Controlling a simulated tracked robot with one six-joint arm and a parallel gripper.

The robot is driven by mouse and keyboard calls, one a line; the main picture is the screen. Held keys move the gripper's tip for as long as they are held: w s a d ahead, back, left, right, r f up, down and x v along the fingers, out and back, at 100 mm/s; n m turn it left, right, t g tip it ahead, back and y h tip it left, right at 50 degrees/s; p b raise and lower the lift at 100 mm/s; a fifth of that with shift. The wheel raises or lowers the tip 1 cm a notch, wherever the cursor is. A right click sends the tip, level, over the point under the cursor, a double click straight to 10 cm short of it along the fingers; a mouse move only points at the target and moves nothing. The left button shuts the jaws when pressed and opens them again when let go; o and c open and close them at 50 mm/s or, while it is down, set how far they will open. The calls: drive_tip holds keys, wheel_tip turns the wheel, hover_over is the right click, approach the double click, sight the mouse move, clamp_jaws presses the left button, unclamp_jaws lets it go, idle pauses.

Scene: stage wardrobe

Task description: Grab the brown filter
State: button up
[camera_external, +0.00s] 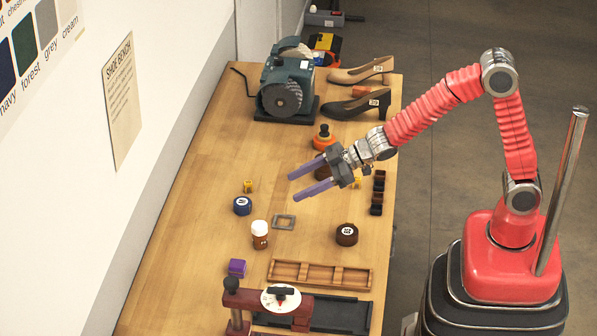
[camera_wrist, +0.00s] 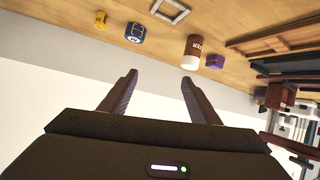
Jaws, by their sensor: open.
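My gripper (camera_external: 293,187) is open and empty above the middle of the bench, its two purple fingers pointing left. The fingers also show in the wrist view (camera_wrist: 160,76), apart with nothing between them. I cannot tell for sure which thing is the brown filter. A round dark brown piece with a pale mark (camera_external: 347,235) sits on the bench, below my gripper in the outside picture. A brown bottle with a white cap (camera_external: 260,241) stands upright to its left; it also shows in the wrist view (camera_wrist: 193,52). Another brown thing (camera_external: 322,172) is partly hidden behind my gripper.
A blue tin (camera_external: 242,205), yellow cube (camera_external: 248,186), grey square frame (camera_external: 284,222) and purple block (camera_external: 236,267) lie nearby. A wooden divided tray (camera_external: 320,287) lies at the near end. A grinder (camera_external: 283,85) and shoes (camera_external: 355,105) stand at the far end.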

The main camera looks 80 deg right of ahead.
drive_tip(key=a+f+y, duration=0.1)
drive_tip(key=f, duration=0.1)
drive_tip(key=w+a+f+n+y, duration=0.1)
drive_tip(key=a, duration=0.1)
drive_tip(key=w+a+f+y, duration=0.1)
drive_tip(key=a+f, duration=0.1)
drive_tip(key=shift+w+a+f, duration=0.1)
drive_tip(key=shift+w+f, duration=0.1)
drive_tip(key=shift+f, duration=0.1)
drive_tip(key=shift+a+f+n+y, duration=0.35)
drive_tip(key=shift+a+n+y, duration=0.05)
drive_tip(key=shift+a, duration=0.05)
drive_tip(key=shift+g, duration=0.3)
drive_tip(key=shift+w, duration=0.1)
approach(248, 249)
drive_tip(key=shift+w+a+r, duration=0.3)
drive_tip(key=shift+w+a, duration=0.1)
drive_tip(key=shift+w, duration=0.25)
drive_tip(key=shift+w+a+r, duration=0.25)
drive_tip(key=shift+w+a, duration=0.15)
drive_tip(key=shift+w, duration=0.2)
drive_tip(key=shift+w+a+r, duration=0.3)
drive_tip(key=shift+w+a, duration=0.1)
drive_tip(key=shift+w, duration=0.25)
drive_tip(key=shift+x, duration=2.55)
drive_tip(key=shift+f, duration=0.15)
drive_tip(key=shift+c, duration=0.3)
